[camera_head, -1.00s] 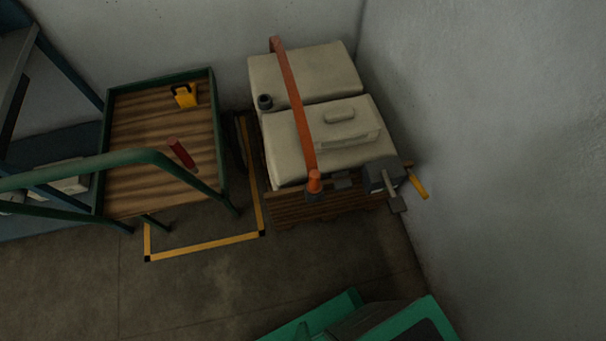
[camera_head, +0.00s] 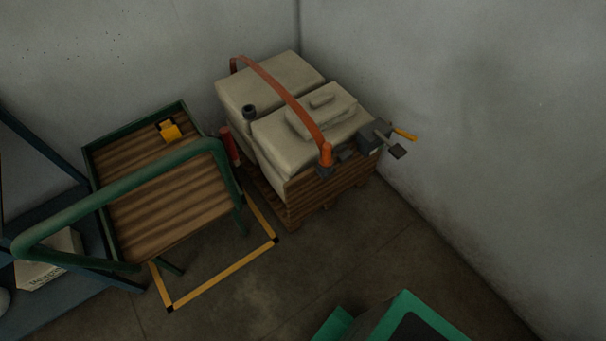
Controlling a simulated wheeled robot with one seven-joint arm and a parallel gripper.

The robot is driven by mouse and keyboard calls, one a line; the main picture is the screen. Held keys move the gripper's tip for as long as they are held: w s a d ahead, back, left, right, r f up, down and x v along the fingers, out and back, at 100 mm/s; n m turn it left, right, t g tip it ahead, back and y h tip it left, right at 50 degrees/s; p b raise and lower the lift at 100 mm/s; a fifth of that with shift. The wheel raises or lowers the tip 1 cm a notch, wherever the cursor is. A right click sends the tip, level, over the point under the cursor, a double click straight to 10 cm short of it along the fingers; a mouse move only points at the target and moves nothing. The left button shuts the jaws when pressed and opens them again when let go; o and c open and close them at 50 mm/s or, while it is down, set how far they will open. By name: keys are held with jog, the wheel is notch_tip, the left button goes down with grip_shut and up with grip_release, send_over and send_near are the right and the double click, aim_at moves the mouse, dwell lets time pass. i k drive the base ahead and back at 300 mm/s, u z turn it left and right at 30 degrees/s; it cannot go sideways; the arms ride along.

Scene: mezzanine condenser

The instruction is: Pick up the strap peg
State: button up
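The strap peg appears to be the short orange peg (camera_head: 326,155) at the front end of an orange strap (camera_head: 282,90). It stands upright in a dark holder (camera_head: 324,172) at the front edge of a wooden pallet (camera_head: 330,193). My gripper is not in view.
A green-framed cart (camera_head: 165,205) with a wooden deck stands left of the pallet, with a yellow item (camera_head: 170,131) on it. A red sleeve (camera_head: 230,148) is by its handle. Walls close the back and right. Floor (camera_head: 290,270) in front is clear; a teal-edged shape shows at the bottom.

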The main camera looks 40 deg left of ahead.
aim_at(327, 159)
jog(key=z, duration=0.05)
jog(key=k, duration=1.55)
jog(key=u, duration=1.35)
jog(key=i, duration=1.5)
